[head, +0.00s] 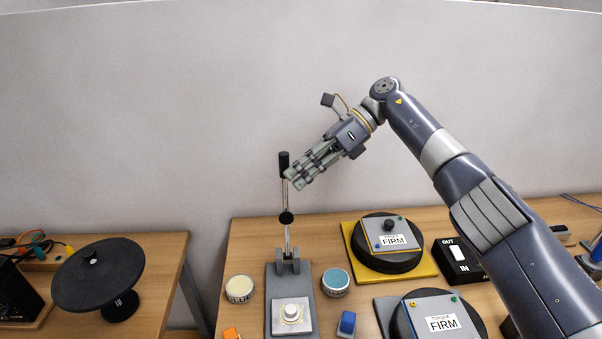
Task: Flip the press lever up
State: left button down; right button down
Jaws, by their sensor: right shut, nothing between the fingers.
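The press lever (287,195) stands nearly upright on a grey press base (280,329) on the wooden table. It has a metal shaft with a black grip (284,163) at its top and a black ball (286,217) midway. My right gripper (292,181) is shut and empty. Its fingertips are beside the lever's upper shaft, just right of and below the black grip; I cannot tell whether they touch it. My left gripper is not in view.
A cream round pad (239,288) and a teal one (336,281) flank the press. Two black discs marked FIRM (388,263), (447,333) and an OUT/IN switch box (459,262) stand to the right. A black disc (98,276) stands on a separate left table; a gap divides the tables.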

notch_tip(320, 180, up, 10)
dwell(0.6)
